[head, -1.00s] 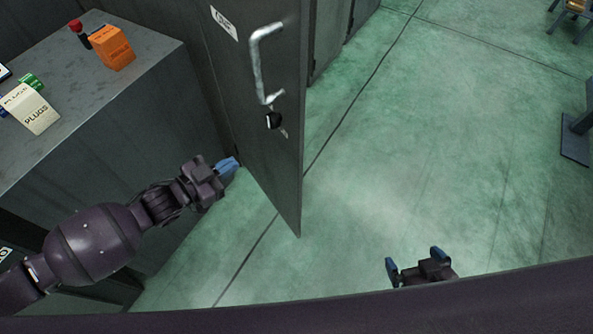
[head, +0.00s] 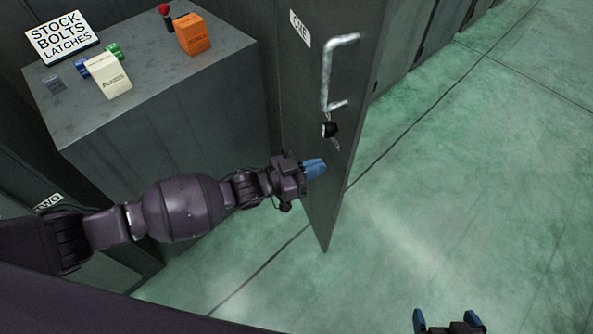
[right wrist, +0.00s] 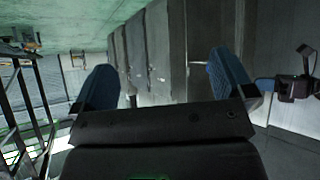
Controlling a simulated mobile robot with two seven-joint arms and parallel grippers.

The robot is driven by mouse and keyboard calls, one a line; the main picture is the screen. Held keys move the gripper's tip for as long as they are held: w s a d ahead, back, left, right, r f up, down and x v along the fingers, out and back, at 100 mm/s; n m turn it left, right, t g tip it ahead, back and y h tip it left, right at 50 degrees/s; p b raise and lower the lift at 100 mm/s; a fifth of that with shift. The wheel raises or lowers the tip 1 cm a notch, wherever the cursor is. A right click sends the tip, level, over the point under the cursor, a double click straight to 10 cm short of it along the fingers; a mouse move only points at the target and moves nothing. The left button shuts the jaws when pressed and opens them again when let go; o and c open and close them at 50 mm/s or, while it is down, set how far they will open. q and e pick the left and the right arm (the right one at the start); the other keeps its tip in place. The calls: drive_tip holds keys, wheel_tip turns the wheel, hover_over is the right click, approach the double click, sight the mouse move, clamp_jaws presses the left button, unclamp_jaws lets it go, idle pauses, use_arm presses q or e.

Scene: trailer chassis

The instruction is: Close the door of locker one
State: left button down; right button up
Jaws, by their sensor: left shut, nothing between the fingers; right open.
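The grey door of locker one (head: 345,75) stands open in the head view, with a label reading ONE near its top. It has a pale metal handle (head: 326,75) and a keyed lock (head: 329,130) below it. My left gripper (head: 315,168) is shut and empty, in front of the lower part of the door below the lock. I cannot tell whether its blue fingertips touch the door. My right gripper (head: 448,318) is open and empty over the floor at the bottom edge; its blue fingers also show in the right wrist view (right wrist: 162,85).
A grey cabinet top (head: 150,85) at the left holds an orange box (head: 193,35), a cream box (head: 108,75), a red-topped item (head: 165,14) and a STOCK BOLTS LATCHES sign (head: 61,38). A label reading TWO (head: 48,202) is at lower left. Green floor (head: 470,190) to the right is clear.

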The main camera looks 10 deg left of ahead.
sight(343, 159)
use_arm(q)
drive_tip(key=shift+x, duration=2.2)
